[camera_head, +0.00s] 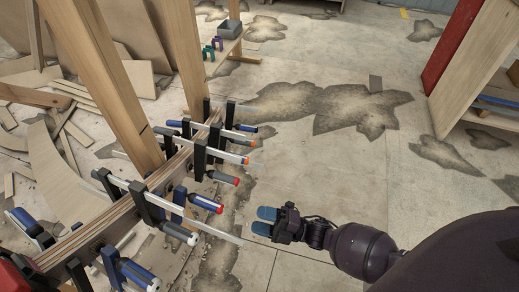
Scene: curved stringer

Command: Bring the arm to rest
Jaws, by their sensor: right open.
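My right arm comes in from the lower right, and its dark gripper (265,221) with blue fingertips points left. The gripper is open and empty, with bare floor below it. It hangs just right of the clamped curved stringer (122,208), and I see no contact between them. The stringer is a laminated wood strip that runs from the lower left up to the middle, held by several bar clamps (200,202) with blue, grey and orange-tipped handles. My left gripper is not in view.
Wooden posts (108,75) rise beside the stringer. Plywood offcuts (60,165) lie at the left. A low bench with a grey bin (229,29) stands at the back. A wooden shelf unit (470,75) is at the right. The stained floor (340,170) between is clear.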

